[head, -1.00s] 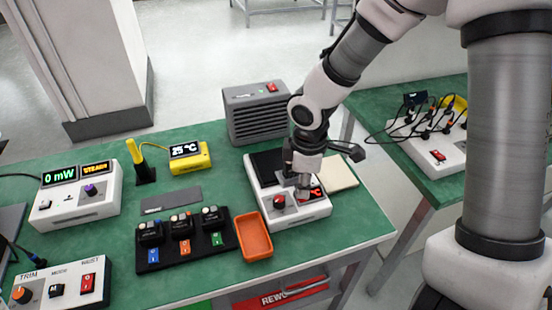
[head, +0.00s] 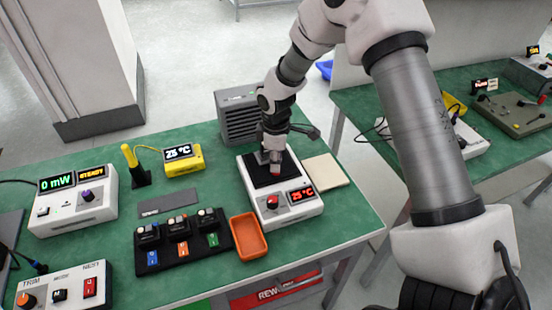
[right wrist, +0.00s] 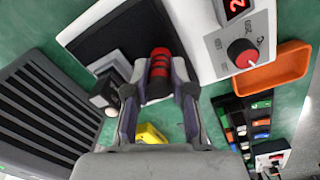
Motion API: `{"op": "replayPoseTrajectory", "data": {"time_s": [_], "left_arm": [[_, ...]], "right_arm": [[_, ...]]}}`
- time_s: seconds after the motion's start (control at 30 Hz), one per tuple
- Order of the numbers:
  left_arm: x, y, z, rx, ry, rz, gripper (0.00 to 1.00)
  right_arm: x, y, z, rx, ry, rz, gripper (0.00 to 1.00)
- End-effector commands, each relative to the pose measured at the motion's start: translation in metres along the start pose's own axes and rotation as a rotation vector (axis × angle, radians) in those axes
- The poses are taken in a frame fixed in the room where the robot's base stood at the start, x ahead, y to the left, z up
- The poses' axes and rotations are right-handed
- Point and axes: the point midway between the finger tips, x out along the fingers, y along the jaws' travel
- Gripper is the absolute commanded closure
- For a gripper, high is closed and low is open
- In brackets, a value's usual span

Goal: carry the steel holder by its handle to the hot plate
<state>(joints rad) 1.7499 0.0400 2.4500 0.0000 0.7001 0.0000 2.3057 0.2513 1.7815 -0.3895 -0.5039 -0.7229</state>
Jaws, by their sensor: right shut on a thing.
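The hot plate (head: 284,207) is a white box with a dark square top, a red knob and a red 25 °C display. My right gripper (head: 273,163) is over its dark top, pointing down. In the right wrist view the gripper (right wrist: 160,88) is shut on a red handle with black bands (right wrist: 159,68), the steel holder's handle. The hot plate's dark top (right wrist: 118,40) shows behind the handle. The holder's steel body is mostly hidden, and I cannot tell whether it touches the plate. My left gripper is not in view.
An orange tray (head: 261,236) and a black rack of several small modules (head: 184,258) stand left of the hot plate. A grey vented box (head: 229,117) is behind it, and a beige pad (head: 326,171) lies to its right. A yellow thermometer (head: 184,165) stands further left.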

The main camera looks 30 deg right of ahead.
Motion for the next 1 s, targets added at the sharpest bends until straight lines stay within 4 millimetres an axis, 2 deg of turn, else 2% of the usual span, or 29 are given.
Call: {"op": "replayPoseTrajectory", "data": {"time_s": [0.13, 0.17, 0.2, 0.23, 0.5, 0.63, 0.77, 1.0], "left_arm": [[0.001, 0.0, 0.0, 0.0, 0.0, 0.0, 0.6], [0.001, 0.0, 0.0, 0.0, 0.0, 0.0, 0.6], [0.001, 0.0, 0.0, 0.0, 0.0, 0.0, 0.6], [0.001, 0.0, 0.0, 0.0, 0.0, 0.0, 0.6], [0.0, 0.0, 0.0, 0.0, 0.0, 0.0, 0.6], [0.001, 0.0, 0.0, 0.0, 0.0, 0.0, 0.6], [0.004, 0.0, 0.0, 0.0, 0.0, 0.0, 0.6], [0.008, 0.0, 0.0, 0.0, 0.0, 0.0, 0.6]], "right_arm": [[0.003, 0.0, 0.0, 0.0, 0.0, 0.0, 1.0], [0.003, 0.0, 0.0, 0.0, 0.0, 0.0, 0.69], [0.003, 0.0, 0.0, 0.0, 0.0, 0.0, 0.55], [0.003, 0.0, 0.0, 0.0, 0.0, 0.0, 0.51], [0.002, 0.0, 0.0, 0.0, 0.0, 0.0, 0.51], [-0.008, 0.0, 0.0, -0.001, 0.001, 0.002, 0.51], [-0.034, 0.001, -0.001, -0.001, 0.003, 0.005, 0.51], [-0.096, 0.001, -0.001, -0.001, 0.003, 0.004, 0.51]]}}
